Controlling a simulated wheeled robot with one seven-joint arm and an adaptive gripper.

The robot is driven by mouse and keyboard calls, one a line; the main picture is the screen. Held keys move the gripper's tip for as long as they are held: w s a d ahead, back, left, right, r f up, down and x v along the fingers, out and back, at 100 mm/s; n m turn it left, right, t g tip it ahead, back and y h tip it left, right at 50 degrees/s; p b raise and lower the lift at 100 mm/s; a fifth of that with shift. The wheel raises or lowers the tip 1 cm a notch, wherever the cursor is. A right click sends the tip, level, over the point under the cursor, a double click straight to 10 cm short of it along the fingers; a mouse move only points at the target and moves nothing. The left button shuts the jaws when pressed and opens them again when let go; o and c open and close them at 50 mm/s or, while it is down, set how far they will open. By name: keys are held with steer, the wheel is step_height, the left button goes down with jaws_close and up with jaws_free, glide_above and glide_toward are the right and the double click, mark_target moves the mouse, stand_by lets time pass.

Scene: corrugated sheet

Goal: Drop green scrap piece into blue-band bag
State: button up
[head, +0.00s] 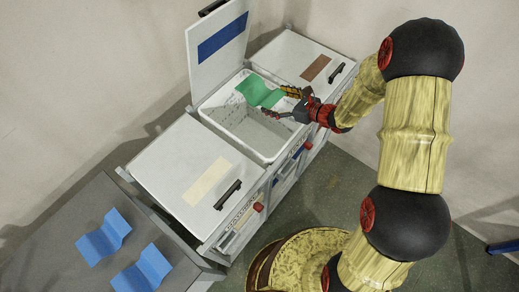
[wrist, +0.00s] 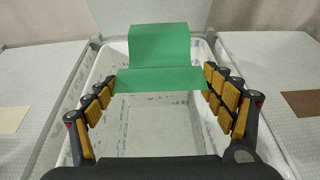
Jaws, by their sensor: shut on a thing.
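The green scrap piece (head: 259,91) is a bent, stepped sheet; it also shows in the wrist view (wrist: 160,48). My gripper (head: 274,102) is shut on its near edge, with one padded finger at each side in the wrist view (wrist: 161,80). The piece is over the open white bag (head: 215,116) in the middle bin, toward its back. The raised lid behind this bag carries a blue band (head: 222,36). The bag's pale inside shows below the piece in the wrist view (wrist: 155,130). The exact height of the piece above the bag is unclear.
A closed lid with a cream band (head: 207,181) lies left of the open bag, and one with a brown band (head: 315,68) lies right. Two blue bent pieces (head: 104,237) (head: 143,270) lie on a grey table (head: 75,212) at lower left.

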step_height(320, 180, down, 3)
steer(key=shift+f+b, duration=0.1)
steer(key=shift+b, duration=0.65)
steer(key=o, duration=1.1)
steer(key=shift+o, duration=0.2)
steer(key=v, duration=1.2)
